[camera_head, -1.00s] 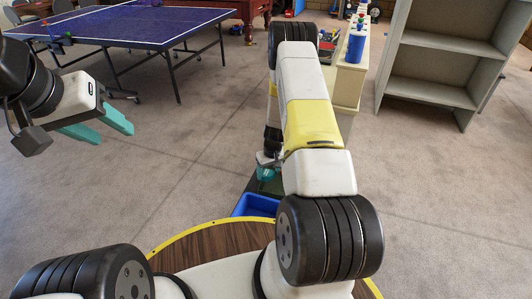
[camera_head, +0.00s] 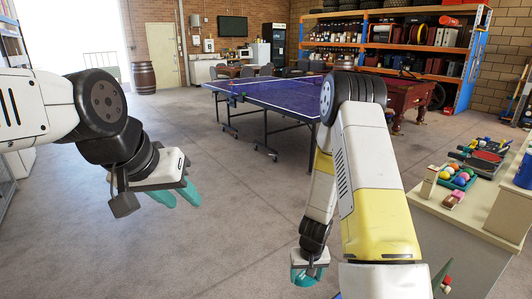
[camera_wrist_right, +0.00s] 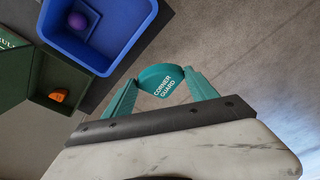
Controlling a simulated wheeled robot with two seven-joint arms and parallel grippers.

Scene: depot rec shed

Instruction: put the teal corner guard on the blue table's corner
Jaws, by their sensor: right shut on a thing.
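The blue table (camera_head: 275,92), a ping-pong table with dark legs, stands across the floor in the head view. The teal corner guard (camera_wrist_right: 160,81), with "CORNER GUARD" printed on it, sits between the fingertips of my right gripper (camera_wrist_right: 158,88) in the right wrist view. That gripper is shut on it. In the head view my right gripper (camera_head: 308,277) hangs low at the bottom, well short of the table; the guard is hard to make out there. My left gripper (camera_head: 178,197) is open and empty, its teal fingers apart, over bare floor.
A counter (camera_head: 450,215) with a tray of balls (camera_head: 458,177) and paddles stands at the right. A blue bin (camera_wrist_right: 105,60) and a green box (camera_wrist_right: 50,95) are below my right gripper. A red-brown table (camera_head: 405,95) stands beyond.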

